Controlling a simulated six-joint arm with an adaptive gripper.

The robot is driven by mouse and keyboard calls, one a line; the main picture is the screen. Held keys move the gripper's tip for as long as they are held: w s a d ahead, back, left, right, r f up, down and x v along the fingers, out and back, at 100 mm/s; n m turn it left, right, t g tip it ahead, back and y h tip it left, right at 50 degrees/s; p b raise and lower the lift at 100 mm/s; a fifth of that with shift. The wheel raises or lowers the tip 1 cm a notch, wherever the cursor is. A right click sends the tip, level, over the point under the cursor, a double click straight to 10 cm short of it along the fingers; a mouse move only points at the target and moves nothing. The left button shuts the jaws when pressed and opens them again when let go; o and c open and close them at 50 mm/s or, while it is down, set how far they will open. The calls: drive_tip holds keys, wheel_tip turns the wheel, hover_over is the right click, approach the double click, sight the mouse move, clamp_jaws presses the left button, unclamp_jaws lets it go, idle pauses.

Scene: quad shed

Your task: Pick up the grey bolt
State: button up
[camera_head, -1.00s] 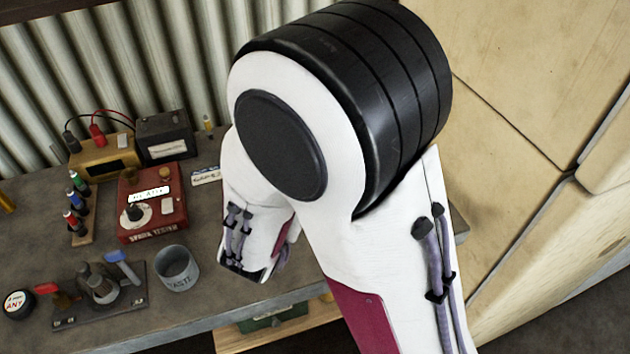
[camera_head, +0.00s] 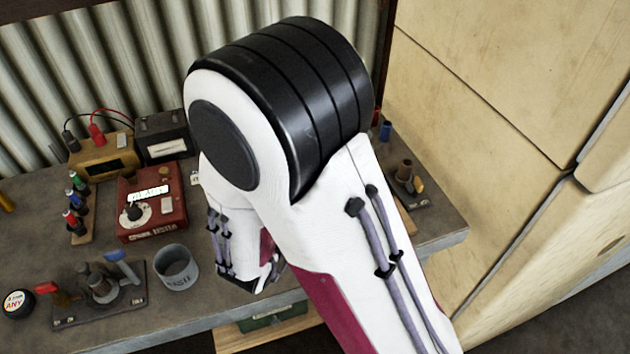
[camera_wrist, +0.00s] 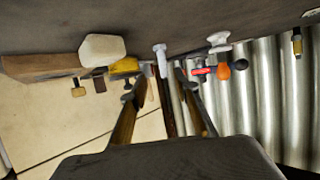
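A pale grey bolt (camera_wrist: 161,60) shows in the wrist view near the top middle, its wider head against the dark bench surface and its shank pointing away from it. My gripper (camera_wrist: 160,76) is open, with its two fingers apart. The bolt lies beyond the fingertips, roughly in line with the gap between them. Nothing is visibly held. In the head view my arm hides the gripper, and the bolt cannot be made out.
In the wrist view, a whitish block (camera_wrist: 102,47) and a yellow item (camera_wrist: 125,66) are left of the bolt; an orange-handled item (camera_wrist: 224,71) is right. In the head view, a grey cup (camera_head: 177,268) and red tester (camera_head: 150,205) stand left of my arm.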

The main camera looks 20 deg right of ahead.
drive_tip(key=shift+w+d+f, duration=0.25)
drive_tip(key=shift+w+d, duration=0.15)
drive_tip(key=shift+w, duration=0.15)
drive_tip(key=shift+w+a+x, duration=0.1)
drive_tip(key=shift+x, duration=1.2)
drive_tip(key=shift+w+a+x, duration=0.1)
drive_tip(key=shift+w+x, duration=0.05)
drive_tip(key=shift+x, duration=1.15)
drive_tip(key=shift+r, duration=0.1)
clamp_jaws()
